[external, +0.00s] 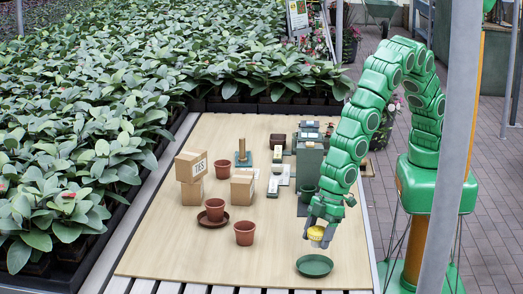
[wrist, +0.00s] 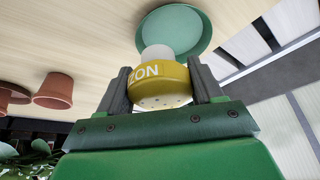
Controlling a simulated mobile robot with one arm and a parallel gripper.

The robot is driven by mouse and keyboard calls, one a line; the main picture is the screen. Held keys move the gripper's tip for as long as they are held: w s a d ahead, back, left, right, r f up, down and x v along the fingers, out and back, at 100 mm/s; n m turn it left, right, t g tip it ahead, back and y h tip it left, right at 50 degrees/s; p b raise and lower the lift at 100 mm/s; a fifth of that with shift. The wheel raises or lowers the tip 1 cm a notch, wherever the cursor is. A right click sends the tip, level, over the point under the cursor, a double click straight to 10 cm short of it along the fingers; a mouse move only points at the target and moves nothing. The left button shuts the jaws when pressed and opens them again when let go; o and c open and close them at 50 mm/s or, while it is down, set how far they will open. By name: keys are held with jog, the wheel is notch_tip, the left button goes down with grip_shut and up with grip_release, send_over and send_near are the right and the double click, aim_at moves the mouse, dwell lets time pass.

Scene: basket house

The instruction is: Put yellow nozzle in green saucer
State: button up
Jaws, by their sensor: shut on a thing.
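My gripper (external: 317,233) is shut on the yellow nozzle (external: 316,233), a yellow cap with a white neck. The nozzle is apart from the saucer, held above the table.
Terracotta pots stand on the wooden table (external: 180,255), one of them (external: 244,233) left of my gripper and another on a brown saucer (external: 212,222). Cardboard boxes (external: 191,167) stand further back. A grey-green block (external: 309,165) stands behind my gripper. The table's front left is clear.

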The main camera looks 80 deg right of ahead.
aim_at(315, 246)
jog(key=shift+w+a+f, duration=0.15)
jog(key=shift+a+f, duration=0.05)
jog(key=shift+f, duration=1.7)
jog(key=shift+f, duration=0.55)
jog(key=o, duration=1)
jog(key=shift+o, duration=0.2)
jog(key=shift+r, duration=0.1)
jog(key=shift+r, duration=0.45)
jog(key=v, duration=1.2)
